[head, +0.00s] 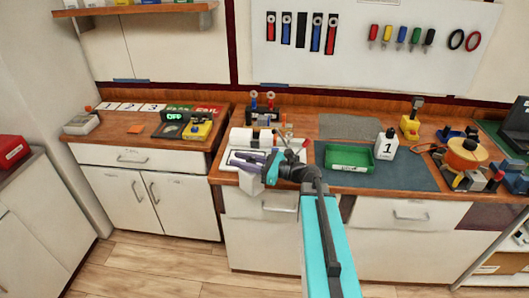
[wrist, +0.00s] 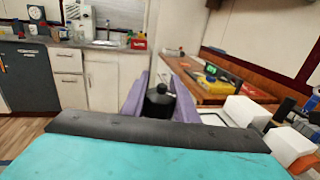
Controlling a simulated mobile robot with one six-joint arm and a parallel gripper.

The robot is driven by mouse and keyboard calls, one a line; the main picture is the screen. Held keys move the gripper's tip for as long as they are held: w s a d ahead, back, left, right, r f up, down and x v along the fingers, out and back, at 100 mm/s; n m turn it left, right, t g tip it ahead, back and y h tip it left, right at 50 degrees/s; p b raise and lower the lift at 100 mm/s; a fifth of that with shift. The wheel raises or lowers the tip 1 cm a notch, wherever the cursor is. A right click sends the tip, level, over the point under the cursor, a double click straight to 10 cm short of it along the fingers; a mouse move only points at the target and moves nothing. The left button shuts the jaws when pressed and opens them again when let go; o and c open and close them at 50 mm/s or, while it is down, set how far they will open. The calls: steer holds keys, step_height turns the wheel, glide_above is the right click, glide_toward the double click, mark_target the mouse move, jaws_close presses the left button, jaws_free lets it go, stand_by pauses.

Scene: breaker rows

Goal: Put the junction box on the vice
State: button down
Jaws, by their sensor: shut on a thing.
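My gripper (head: 238,160) is over the front left of the middle counter, above a white tray (head: 231,166). In the wrist view its purple fingers (wrist: 158,92) are shut on a dark, rounded thing (wrist: 159,104) with a small knob on top. I cannot tell for sure whether this is the junction box. In the head view the held thing is too small or hidden to make out. A blue, vice-like thing (head: 450,133) stands at the counter's right, far from my gripper; I cannot be certain it is the vice.
A green tray (head: 349,168) and a white bottle marked 1 (head: 386,145) stand on the dark mat (head: 420,176). An orange reel (head: 464,155) and a yellow tool (head: 410,126) crowd the right. White blocks (wrist: 241,113) lie close beside my gripper. The gap before the left counter is clear.

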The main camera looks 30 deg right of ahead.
steer(key=s+a+f+n+g+y+b, duration=0.1)
steer(key=s+a+f+g+b, duration=0.1)
steer(key=a+f+b, duration=0.1)
steer(key=shift+s+a+f+n+y, duration=0.35)
steer(key=shift+f+n+y, duration=0.05)
steer(key=shift+f, duration=0.5)
steer(key=shift+a+g, duration=0.1)
steer(key=shift+g, duration=0.2)
